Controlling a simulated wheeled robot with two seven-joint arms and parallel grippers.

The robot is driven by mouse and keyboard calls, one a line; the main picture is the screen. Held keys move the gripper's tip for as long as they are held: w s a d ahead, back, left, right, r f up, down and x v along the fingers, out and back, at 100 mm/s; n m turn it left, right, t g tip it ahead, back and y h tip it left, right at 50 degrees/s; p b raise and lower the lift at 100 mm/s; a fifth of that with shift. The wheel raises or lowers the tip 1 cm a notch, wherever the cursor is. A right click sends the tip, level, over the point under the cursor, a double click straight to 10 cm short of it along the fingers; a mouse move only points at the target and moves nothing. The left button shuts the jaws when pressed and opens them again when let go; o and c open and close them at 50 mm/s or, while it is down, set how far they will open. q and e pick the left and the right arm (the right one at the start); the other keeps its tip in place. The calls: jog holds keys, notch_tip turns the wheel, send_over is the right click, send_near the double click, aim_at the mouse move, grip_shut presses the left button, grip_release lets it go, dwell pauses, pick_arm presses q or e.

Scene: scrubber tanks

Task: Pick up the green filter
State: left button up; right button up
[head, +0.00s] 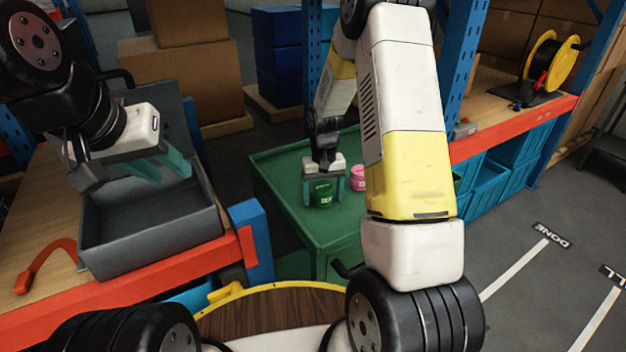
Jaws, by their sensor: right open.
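The green filter (322,195) is a small dark green canister with a pale label, upright on the green cabinet top (285,180). My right gripper (324,197) points down over it, with one finger on each side. Its jaws are open; whether the fingers touch the filter I cannot tell. The filter's top is hidden by the gripper. My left gripper (162,167) is over the grey bin (150,240) at the left, its teal fingers apart and nothing between them.
A pink canister (358,180) stands just right of the green filter, close to the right gripper and partly behind my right arm. An orange-edged shelf (190,262) holds the grey bin and a red-orange hooked object (40,262). Blue rack posts (250,240) flank the cabinet.

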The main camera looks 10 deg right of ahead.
jog(key=c, duration=1.4)
jog(key=shift+r, duration=0.1)
jog(key=shift+c, duration=0.2)
